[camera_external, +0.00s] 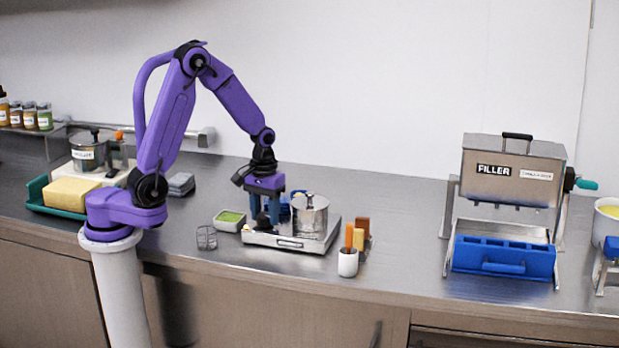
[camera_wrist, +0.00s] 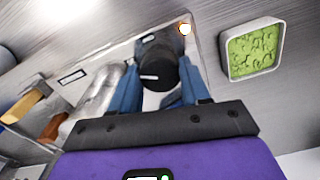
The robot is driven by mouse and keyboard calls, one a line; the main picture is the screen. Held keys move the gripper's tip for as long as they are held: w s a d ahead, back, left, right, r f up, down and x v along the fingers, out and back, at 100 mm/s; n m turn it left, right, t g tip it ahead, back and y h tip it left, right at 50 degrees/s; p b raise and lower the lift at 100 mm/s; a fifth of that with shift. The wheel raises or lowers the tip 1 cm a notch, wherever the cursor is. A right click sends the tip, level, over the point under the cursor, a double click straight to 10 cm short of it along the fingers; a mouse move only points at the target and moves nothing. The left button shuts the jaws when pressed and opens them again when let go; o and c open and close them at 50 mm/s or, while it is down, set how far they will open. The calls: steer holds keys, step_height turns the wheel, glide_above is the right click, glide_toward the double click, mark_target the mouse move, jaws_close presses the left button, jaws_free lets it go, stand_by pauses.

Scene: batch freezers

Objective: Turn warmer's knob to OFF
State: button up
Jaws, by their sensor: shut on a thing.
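The warmer (camera_external: 326,243) is a low, flat, pale metal unit on the counter with a lidded metal pot (camera_external: 310,218) on it. Its black knob (camera_wrist: 157,62) stands up at its left end, with a short white mark on it. My gripper (camera_external: 262,214) points down over the knob. Its two blue fingers are shut on the knob, one at each side, in the wrist view (camera_wrist: 160,84). I cannot read any OFF marking, and the fingers hide part of the knob.
A white dish of green stuff (camera_external: 230,220) and a wire basket (camera_external: 207,238) stand left of the warmer. A white cup with orange-handled tools (camera_external: 348,262) stands at its front right. A filler machine (camera_external: 512,170) is farther right, with bare counter between.

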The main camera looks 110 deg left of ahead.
mark_target(265, 214)
steer(key=m, duration=0.6)
steer(key=shift+m, duration=0.3)
steer(key=m, duration=0.5)
steer(key=shift+m, duration=0.4)
steer(key=o, duration=1.1)
steer(key=shift+c, duration=0.2)
step_height(265, 214, up, 18)
steer(key=shift+f, duration=0.25)
